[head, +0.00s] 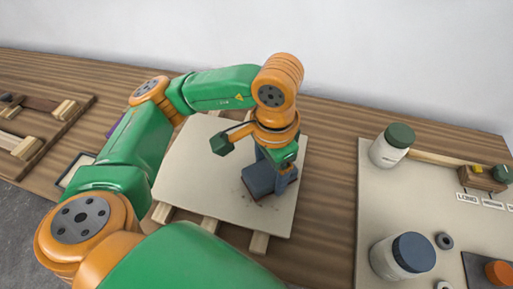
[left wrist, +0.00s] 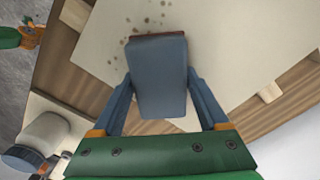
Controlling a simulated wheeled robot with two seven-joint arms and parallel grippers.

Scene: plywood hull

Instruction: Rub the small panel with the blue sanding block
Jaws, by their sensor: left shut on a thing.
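The small panel (head: 190,175) is a pale flat board lying on wooden strips on the bench; part of it also shows in the left wrist view (left wrist: 235,35). The blue sanding block (head: 257,181) is at the right part of the panel, and its brown underside edge shows in the left wrist view (left wrist: 160,85). My left gripper (head: 272,178) is shut on the block from above, one finger on each side. The block appears to rest on the panel, but its contact face is hidden. Small dark specks lie beside it. My right gripper is not recognisable in either view.
A pale mat (head: 375,215) at right holds a white jar with a green lid (head: 391,146), a white jar with a dark blue lid (head: 403,257) and a dark ring (head: 444,241). A wooden tray (head: 75,115) with wood pieces lies far left. A white wall stands behind.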

